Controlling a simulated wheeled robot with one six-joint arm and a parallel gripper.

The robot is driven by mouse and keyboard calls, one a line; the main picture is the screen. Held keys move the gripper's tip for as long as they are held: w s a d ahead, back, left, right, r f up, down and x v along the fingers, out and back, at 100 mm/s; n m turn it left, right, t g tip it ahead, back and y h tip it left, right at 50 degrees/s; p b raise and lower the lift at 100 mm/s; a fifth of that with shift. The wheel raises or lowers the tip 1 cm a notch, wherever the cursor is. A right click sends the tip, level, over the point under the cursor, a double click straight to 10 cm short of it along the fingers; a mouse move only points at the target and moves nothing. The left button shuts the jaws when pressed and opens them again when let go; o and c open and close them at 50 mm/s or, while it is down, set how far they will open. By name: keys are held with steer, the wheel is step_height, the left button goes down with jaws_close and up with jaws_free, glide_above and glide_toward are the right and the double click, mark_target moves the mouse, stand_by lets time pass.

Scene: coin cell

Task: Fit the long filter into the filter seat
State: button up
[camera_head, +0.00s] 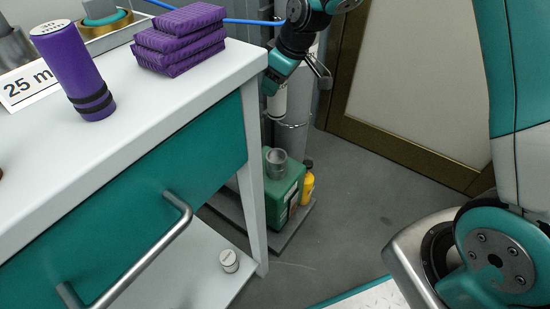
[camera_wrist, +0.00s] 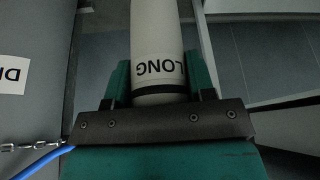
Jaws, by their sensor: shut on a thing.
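The long filter (camera_wrist: 157,40) is a white cylinder with a black band and the word LONG, upside down in the wrist view. My gripper (camera_wrist: 160,85) is shut on it, with one teal finger on each side. In the head view my gripper (camera_head: 295,76) is beyond the bench's right end, and the white filter (camera_head: 279,101) hangs below it, partly hidden by the bench edge and fingers. I cannot tell for sure which thing is the filter seat. A grey cup-like piece (camera_head: 276,160) on a green canister (camera_head: 285,193) stands below the filter, apart from it.
A small white cylinder (camera_head: 229,261) stands on the lower shelf. A yellow bottle (camera_head: 307,184) is beside the canister. A blue hose (camera_head: 245,21) runs behind.

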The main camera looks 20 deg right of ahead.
steer(key=shift+a, duration=0.15)
step_height(320, 180, down, 19)
steer(key=b, duration=0.8)
steer(key=shift+f, duration=0.2)
steer(key=o, duration=0.9)
steer(key=shift+r, duration=0.15)
